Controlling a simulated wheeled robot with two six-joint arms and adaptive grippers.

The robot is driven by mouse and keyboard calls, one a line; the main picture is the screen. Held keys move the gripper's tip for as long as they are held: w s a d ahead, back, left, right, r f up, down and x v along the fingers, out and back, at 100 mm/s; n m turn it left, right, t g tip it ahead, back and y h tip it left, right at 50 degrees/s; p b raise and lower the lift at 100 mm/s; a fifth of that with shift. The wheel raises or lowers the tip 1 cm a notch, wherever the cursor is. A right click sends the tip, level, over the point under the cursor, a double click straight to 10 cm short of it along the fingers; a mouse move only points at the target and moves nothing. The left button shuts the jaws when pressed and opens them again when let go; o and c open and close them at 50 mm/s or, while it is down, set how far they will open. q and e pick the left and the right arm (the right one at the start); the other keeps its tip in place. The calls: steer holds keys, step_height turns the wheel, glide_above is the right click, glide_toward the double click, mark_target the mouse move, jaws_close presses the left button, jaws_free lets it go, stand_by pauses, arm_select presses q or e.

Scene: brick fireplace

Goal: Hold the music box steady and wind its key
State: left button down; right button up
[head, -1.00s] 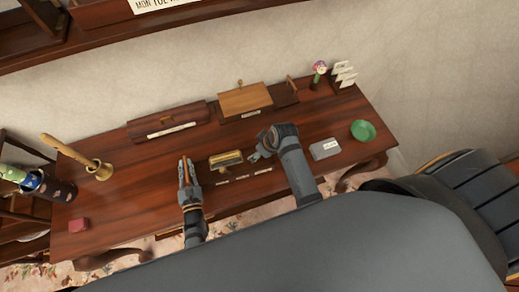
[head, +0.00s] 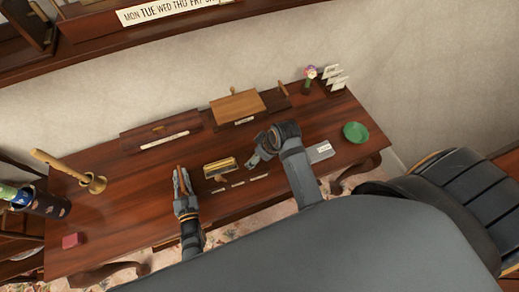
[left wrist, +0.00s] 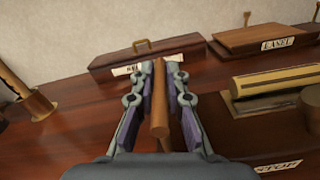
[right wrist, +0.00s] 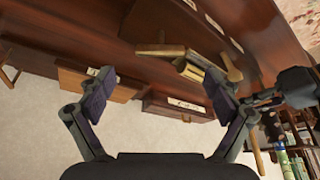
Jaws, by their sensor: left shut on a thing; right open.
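A brass cylinder on a dark base, apparently the music box (head: 220,168), sits near the table's front edge between my grippers. It also shows in the left wrist view (left wrist: 280,82) and right wrist view (right wrist: 192,71). My left gripper (head: 181,178) is shut on a wooden rod (left wrist: 160,105), left of the cylinder and apart from it. My right gripper (head: 258,156) is open and empty, just right of the cylinder. In the right wrist view a wooden handle (right wrist: 160,50), possibly the key, lies beyond the open fingers; its join to the box is unclear.
The dark wooden table (head: 120,200) also holds a labelled long box (head: 160,132), a box with a light lid (head: 237,105), a grey box (head: 320,151), a green dish (head: 355,132), a brass pot (head: 95,184) and a red block (head: 72,240). Its left middle is clear.

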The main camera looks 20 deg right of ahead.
steer(key=v, duration=0.7)
steer(key=shift+c, duration=0.2)
steer(key=shift+f, duration=0.2)
steer(key=shift+c, duration=1.2)
steer(key=shift+n+t, duration=0.3)
steer(key=shift+t, duration=0.5)
steer(key=s+f, duration=0.1)
steer(key=s+d+f, duration=0.1)
steer(key=d+f, duration=0.1)
steer(key=f, duration=0.1)
steer(key=shift+s+d+f, duration=0.1)
steer(key=shift+s+d, duration=0.05)
steer(key=shift+s, duration=0.25)
steer(key=c, duration=0.7)
steer(key=s, duration=0.2)
steer(key=s+t+y, duration=0.1)
steer(key=s, duration=0.1)
steer(key=s+d+f+t+y, duration=0.1)
steer(key=s, duration=0.1)
steer(key=shift+f, duration=0.1)
jaws_close()
steer(key=shift+s+t+y, duration=0.25)
steer(key=shift+t+y, duration=0.05)
